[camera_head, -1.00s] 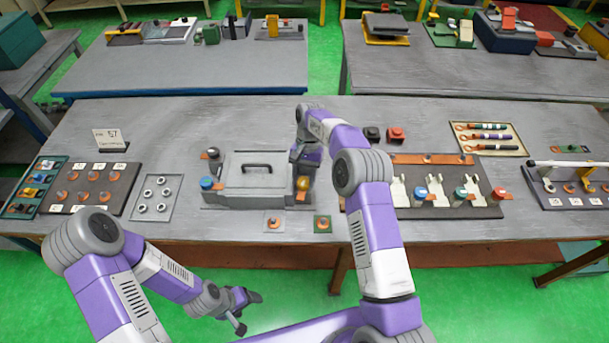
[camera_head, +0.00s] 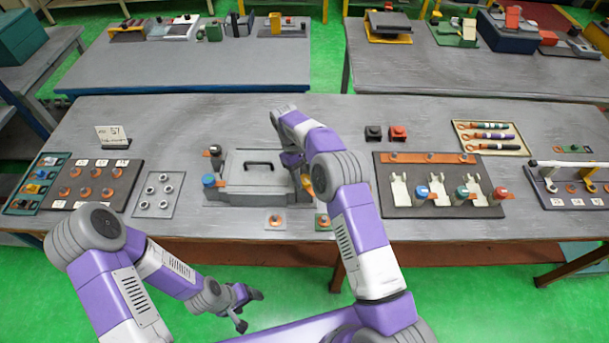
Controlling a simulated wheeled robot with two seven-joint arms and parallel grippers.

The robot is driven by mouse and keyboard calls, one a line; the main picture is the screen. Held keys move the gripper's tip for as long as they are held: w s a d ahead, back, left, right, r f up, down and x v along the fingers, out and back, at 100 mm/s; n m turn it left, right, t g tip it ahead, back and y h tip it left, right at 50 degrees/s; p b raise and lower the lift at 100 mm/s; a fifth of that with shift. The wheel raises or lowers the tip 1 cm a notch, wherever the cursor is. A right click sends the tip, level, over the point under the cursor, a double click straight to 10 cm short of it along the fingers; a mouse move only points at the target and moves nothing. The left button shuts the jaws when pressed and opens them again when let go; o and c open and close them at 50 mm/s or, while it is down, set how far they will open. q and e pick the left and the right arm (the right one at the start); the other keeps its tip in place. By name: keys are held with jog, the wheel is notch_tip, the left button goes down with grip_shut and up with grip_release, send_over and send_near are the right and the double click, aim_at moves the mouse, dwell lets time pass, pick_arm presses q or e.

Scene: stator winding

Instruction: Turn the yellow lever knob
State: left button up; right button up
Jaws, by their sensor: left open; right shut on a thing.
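The yellow lever knob (camera_head: 306,183) shows only as a small patch at the right end of the grey lidded box (camera_head: 240,188) on the front table, partly hidden by my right arm. My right gripper (camera_head: 303,177) is at the knob and shut on it; its fingertips are mostly hidden behind the forearm. My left gripper (camera_head: 246,308) is open and empty, low over the green floor in front of the table, well away from the box.
A blue knob (camera_head: 209,180) stands at the box's left end. Small plates with copper parts (camera_head: 275,222) lie in front of it. Table space behind the box is clear.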

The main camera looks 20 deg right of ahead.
jog(key=n, duration=0.2)
jog(key=n+t+h, duration=0.1)
jog(key=n, duration=0.2)
jog(key=shift+s+a+f+n+h, duration=0.2)
jog(key=shift+s+n+h, duration=0.05)
jog(key=shift+n+h, duration=0.05)
jog(key=shift+s+n+t+h, duration=0.15)
jog(key=shift+n+t, duration=0.25)
jog(key=shift+n, duration=0.45)
jog(key=shift+w+n+t+h, duration=0.15)
jog(key=shift+n+t, duration=0.25)
jog(key=shift+n, duration=0.45)
jog(key=shift+s, duration=0.1)
jog(key=o, duration=1.1)
jog(key=shift+c, duration=0.2)
jog(key=shift+r, duration=0.1)
jog(key=v, duration=0.7)
jog(key=shift+r, duration=0.25)
jog(key=shift+a, duration=0.15)
